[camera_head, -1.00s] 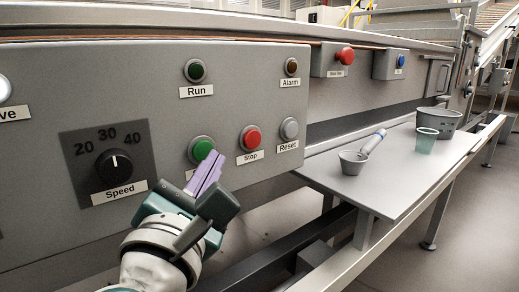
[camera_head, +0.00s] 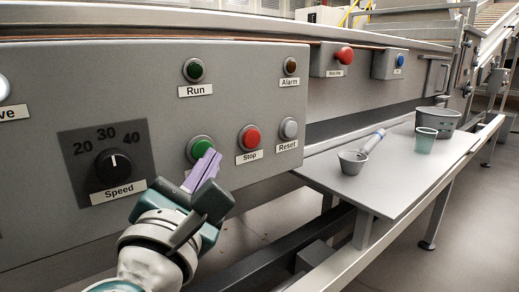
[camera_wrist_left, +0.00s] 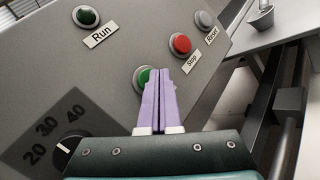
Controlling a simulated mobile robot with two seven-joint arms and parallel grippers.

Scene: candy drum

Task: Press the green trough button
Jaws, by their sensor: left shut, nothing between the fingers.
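A green button (camera_head: 201,146) in a metal ring sits on the grey control panel (camera_head: 140,75), left of the red Stop button (camera_head: 250,137). Its label is hidden behind my left gripper. My left gripper (camera_head: 212,155) has purple fingers, shut with nothing between them. In the head view its tips overlap the lower right of the green button. In the left wrist view the fingers (camera_wrist_left: 159,74) cover the right part of the green button (camera_wrist_left: 142,77). I cannot tell whether the tips touch it. My right gripper is not in view.
The panel also holds a Run lamp (camera_head: 194,70), an Alarm lamp (camera_head: 291,66), a Reset button (camera_head: 289,129) and a Speed knob (camera_head: 114,169). A side table (camera_head: 400,175) at right bears a scoop (camera_head: 354,161), a green cup (camera_head: 425,140) and a grey tub (camera_head: 445,118).

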